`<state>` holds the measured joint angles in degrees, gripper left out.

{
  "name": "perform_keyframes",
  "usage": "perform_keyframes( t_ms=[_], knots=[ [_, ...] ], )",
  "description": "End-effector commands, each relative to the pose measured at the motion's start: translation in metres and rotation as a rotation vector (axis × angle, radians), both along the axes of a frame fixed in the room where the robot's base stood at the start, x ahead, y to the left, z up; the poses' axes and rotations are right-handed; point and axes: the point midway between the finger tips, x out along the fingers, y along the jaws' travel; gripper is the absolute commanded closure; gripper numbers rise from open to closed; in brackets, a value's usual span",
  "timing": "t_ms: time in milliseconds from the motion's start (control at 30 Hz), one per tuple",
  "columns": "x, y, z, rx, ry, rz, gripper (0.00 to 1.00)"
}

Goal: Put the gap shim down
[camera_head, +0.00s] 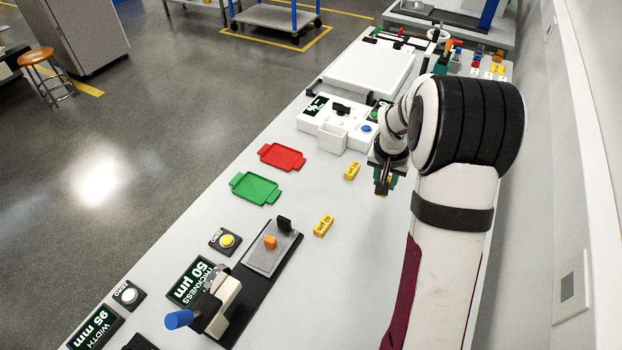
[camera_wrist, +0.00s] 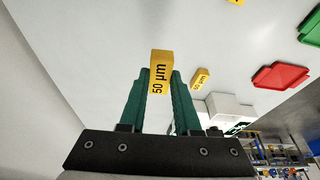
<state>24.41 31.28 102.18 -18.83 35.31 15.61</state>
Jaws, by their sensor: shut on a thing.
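My gripper (camera_head: 384,188) is shut on a yellow gap shim (camera_wrist: 160,72) marked "50 µm". The shim stands between the two green fingertips in the wrist view, its label facing the camera. In the head view the gripper hides most of the shim, and I cannot tell how far it is above the white bench. Two other yellow shims lie on the bench to the left of the gripper: one nearer the gripper (camera_head: 352,171), also in the wrist view (camera_wrist: 201,78), and one further toward the front (camera_head: 323,225).
A red tray (camera_head: 282,156) and a green tray (camera_head: 254,188) lie left on the bench. A thickness gauge (camera_head: 215,305) with a "50 µm" display (camera_head: 190,281) stands in front. White devices (camera_head: 335,128) stand behind. The bench around the gripper's front side is clear.

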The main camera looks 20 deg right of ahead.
Motion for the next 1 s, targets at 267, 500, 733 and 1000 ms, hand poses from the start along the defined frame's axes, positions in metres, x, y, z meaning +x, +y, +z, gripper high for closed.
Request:
perform_keyframes(
  t_ms=[267, 500, 733, 1000],
  knots=[
    [0.056, 0.056, 0.002, -0.003, 0.006, 0.258, 1.00],
    [0.113, 0.147, 0.005, -0.001, 0.003, 0.605, 1.00],
    [0.133, 0.194, -0.003, 0.001, 0.000, 0.729, 1.00],
    [0.164, 0.267, -0.052, 0.001, 0.000, 0.727, 1.00]
  ],
)
